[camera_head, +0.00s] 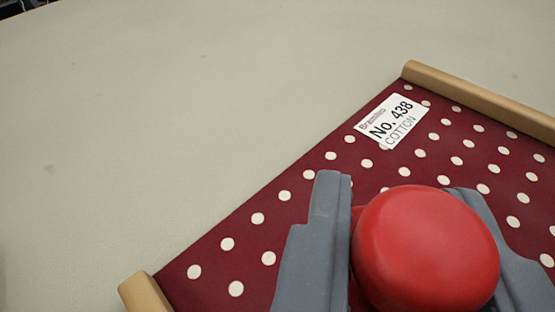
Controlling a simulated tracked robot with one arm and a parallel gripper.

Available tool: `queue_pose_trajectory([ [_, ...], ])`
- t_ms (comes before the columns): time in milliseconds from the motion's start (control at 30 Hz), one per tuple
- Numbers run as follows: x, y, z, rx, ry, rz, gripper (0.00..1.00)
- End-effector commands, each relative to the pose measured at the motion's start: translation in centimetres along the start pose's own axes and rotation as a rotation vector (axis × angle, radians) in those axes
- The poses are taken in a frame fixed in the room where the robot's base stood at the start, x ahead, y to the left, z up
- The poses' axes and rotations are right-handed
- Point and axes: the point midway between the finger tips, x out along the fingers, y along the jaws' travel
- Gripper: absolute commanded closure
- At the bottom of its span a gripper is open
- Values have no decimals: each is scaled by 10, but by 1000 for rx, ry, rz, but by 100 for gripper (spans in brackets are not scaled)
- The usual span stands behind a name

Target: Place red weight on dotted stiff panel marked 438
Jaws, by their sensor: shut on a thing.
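The red weight (425,250) has a smooth rounded top and sits between the two grey fingers of my gripper (400,235). My gripper is shut on it. The dotted panel (228,268) is dark red with white dots and has a white label (391,122) reading "No. 438 COTTON". The weight and my gripper are over the panel in the picture. The underside of the weight is hidden, so I cannot tell whether it touches the panel.
Wooden bars edge the panel at the upper right (480,100) and the lower left (145,294). The pale cloth table (180,120) is bare to the left and beyond the panel. A dark area shows past the table's edge at the top left corner.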

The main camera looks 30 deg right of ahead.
Motion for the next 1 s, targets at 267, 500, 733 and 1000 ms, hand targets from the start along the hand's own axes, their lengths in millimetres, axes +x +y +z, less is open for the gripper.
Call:
queue_pose_trajectory([
  [267, 17, -13, -5, 0, 2, 1, 100],
  [500, 25, -18, 9, -2, -1, 0, 100],
  [733, 31, -17, 30, 0, 2, 0, 100],
  [1000, 31, -17, 30, 1, 3, 0, 100],
])
